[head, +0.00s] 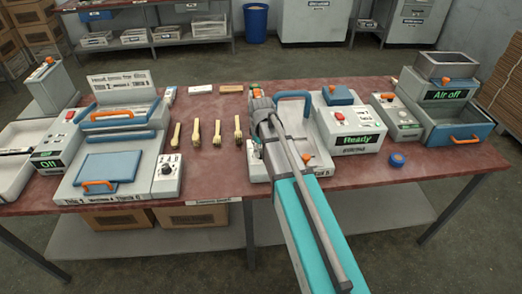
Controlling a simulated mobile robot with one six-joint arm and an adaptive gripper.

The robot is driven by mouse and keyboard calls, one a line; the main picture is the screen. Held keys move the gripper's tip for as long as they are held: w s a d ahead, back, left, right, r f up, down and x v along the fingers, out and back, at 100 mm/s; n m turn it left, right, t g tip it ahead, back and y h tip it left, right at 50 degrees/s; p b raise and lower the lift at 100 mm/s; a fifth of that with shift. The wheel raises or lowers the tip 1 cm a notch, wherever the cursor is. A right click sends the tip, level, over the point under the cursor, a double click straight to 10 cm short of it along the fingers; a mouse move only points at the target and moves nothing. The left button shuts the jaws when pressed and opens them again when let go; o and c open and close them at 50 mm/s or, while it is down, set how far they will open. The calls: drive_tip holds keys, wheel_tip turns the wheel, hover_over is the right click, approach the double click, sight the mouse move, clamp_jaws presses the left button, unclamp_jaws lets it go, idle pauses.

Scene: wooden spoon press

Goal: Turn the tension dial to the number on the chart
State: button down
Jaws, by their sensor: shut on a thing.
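My gripper (256,108) is at the far end of my arm, over the left part of the white press with the "Ready" display (356,141). My wrist hides most of the fingers and the thing they are shut on, so I cannot make that thing out. No tension dial can be told for sure. A black knob (168,168) shows on the white box at the left, well away from my gripper. A sign with black print (118,80) stands on the left machine. Its text is too small to read surely.
Several wooden spoons and forks (196,131) lie left of my gripper on the red table (225,172). A blue handle (293,95) rises just right of it. A blue round piece (397,159) lies at the right. The "Air off" machine (447,95) stands farther right.

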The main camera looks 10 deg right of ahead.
drive_tip(key=shift+m, duration=0.5)
drive_tip(key=m, duration=0.3)
drive_tip(key=shift+m, duration=2.5)
drive_tip(key=shift+c, duration=1.5)
unclamp_jaws()
drive_tip(key=shift+n, duration=0.4)
